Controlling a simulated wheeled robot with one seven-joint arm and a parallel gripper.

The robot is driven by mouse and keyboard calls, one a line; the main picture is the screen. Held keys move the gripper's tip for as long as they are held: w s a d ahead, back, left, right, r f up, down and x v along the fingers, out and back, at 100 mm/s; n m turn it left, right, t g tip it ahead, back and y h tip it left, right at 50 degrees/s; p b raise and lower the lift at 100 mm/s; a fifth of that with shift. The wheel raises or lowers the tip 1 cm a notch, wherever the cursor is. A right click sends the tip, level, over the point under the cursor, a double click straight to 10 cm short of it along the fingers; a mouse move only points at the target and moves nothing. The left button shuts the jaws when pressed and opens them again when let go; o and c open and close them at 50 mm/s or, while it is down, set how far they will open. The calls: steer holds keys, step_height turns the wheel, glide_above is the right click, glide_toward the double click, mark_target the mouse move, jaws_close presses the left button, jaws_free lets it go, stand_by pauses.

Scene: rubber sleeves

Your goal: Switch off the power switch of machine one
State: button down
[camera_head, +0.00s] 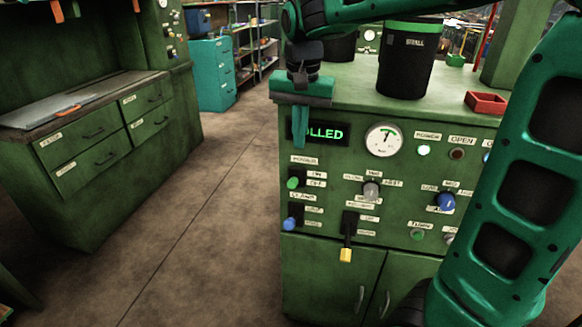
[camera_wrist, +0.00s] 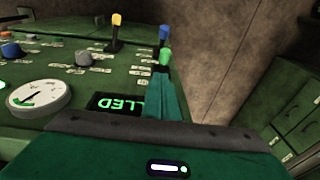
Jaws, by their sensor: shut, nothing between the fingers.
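The green machine (camera_head: 262,200) has a small switch with a green knob (camera_head: 293,183) at the left of its front panel, beside ON and OFF labels; the label above it is too blurred to read surely. The green knob also shows in the wrist view (camera_wrist: 166,57). The lamp labelled POWER (camera_head: 424,150) glows. My gripper (camera_head: 300,146) is shut and empty, pointing down in front of the panel's upper left, above the knob. In the wrist view its fingertips (camera_wrist: 164,76) look close to the knob; whether they touch is unclear. No machine number is readable.
A blue-knobbed lever (camera_head: 289,222) sits below the green one, and a yellow-tipped lever (camera_head: 345,255) to the lower right. A lit display (camera_head: 325,133), partly hidden by my gripper, and a gauge (camera_head: 386,140) are close by. Floor (camera_head: 180,230) left of the machine is clear.

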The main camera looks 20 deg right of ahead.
mark_target(295, 178)
steer(key=shift+w+a, duration=0.25)
steer(key=shift+a, duration=0.05)
steer(key=f, duration=0.3)
steer(key=w+f, duration=0.1)
steer(key=f, duration=0.5)
steer(key=shift+w+d+f, duration=0.2)
steer(key=shift+d+f, duration=0.05)
steer(key=shift+f, duration=0.15)
